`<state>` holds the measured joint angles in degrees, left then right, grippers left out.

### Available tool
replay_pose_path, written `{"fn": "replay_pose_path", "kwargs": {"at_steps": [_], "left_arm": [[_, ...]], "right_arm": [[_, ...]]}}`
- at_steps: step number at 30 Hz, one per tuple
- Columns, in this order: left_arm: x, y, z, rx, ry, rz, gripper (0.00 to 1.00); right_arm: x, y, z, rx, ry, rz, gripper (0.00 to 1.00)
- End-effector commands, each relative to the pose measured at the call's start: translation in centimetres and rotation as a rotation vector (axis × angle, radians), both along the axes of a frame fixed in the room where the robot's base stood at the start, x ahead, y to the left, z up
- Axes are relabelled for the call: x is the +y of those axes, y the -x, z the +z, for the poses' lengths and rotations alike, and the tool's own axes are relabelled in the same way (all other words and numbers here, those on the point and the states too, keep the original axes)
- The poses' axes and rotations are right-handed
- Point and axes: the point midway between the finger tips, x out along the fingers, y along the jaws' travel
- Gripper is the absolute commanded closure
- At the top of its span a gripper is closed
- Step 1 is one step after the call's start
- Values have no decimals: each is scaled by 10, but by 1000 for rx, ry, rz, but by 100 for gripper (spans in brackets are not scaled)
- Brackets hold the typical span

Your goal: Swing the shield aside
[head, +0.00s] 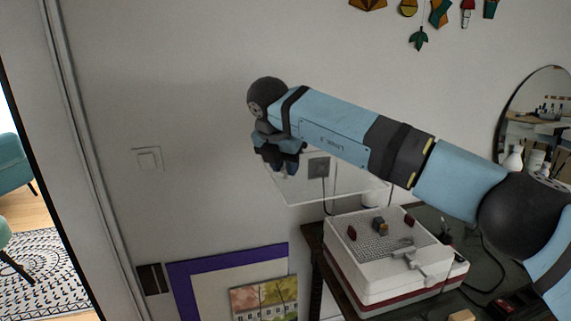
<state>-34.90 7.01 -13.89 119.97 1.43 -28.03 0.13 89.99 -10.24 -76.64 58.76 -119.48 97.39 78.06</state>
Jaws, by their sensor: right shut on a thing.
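The shield (345,188) is a clear panel with a pale lower edge, standing in front of the wall above the dark table. A grey socket (319,167) shows through it, with a dark cable running down from it. My right gripper (279,164) is at the left edge of the shield and is shut on it. My right arm reaches in from the right and hides the upper part of the shield and any hinge. My left gripper is not in view.
A white box (345,264) with a studded top and small blocks stands on the dark table (490,258) below. A purple-framed picture (183,284) leans at the wall. A light switch (149,160) is to the left. The wall left of my gripper is mostly bare.

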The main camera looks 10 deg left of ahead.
Motion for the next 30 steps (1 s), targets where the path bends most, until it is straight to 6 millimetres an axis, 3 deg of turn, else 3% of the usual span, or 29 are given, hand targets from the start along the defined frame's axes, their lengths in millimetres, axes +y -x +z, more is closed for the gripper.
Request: {"fn": "replay_pose_path", "kwargs": {"at_steps": [4, 5, 8, 20, 30], "left_arm": [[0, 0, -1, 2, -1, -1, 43], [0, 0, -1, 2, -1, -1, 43], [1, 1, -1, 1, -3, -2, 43], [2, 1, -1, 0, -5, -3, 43], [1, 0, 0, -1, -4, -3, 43]], "right_arm": [[-1, -1, 1, -1, 0, -2, 100], [-1, -1, 1, -1, 0, -2, 71], [-1, -1, 1, -1, 0, -2, 48], [0, 2, 8, -2, 0, 0, 47], [6, 28, 73, -5, 0, -1, 47]]}}
